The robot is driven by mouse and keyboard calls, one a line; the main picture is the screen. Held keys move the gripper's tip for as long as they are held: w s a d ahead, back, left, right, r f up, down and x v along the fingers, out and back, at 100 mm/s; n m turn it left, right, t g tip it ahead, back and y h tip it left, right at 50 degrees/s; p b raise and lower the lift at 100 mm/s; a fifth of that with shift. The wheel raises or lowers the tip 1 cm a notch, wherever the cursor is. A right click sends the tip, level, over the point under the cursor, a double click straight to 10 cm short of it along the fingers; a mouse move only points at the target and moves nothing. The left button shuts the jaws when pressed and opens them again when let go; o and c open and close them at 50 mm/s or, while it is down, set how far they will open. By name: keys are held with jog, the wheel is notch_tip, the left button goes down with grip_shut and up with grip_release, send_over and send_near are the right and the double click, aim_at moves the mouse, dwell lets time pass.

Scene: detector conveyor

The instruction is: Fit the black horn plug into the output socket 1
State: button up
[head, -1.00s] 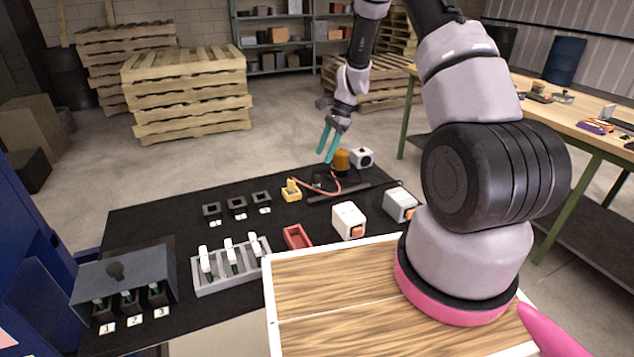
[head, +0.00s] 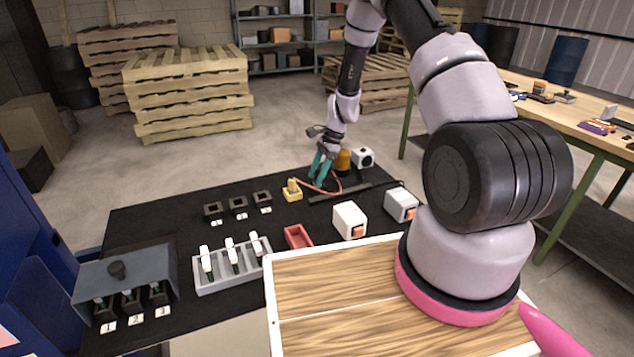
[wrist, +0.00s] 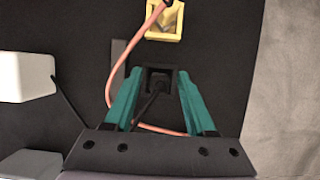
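My gripper (head: 318,179) is low over the black mat at its far side, fingers pointing down. In the wrist view its teal fingers (wrist: 160,72) stand open on either side of a small black square piece (wrist: 154,84) with a dark cable, apparently the black horn plug in its holder. Small gaps show between piece and fingers. In the head view the gripper hides it. The black sockets marked 1, 2 and 3 stand at the front left under a grey housing (head: 135,278); socket 1 (head: 103,308) is the leftmost, with a "1" label.
A yellow holder (head: 292,190) with an orange cable is near the gripper; it also shows in the wrist view (wrist: 164,32). An amber beacon (head: 343,160) and white boxes (head: 350,219) stand nearby. Several black square frames (head: 238,204), a grey rack (head: 234,277) and a red tray (head: 298,237) lie between.

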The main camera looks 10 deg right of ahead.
grip_shut()
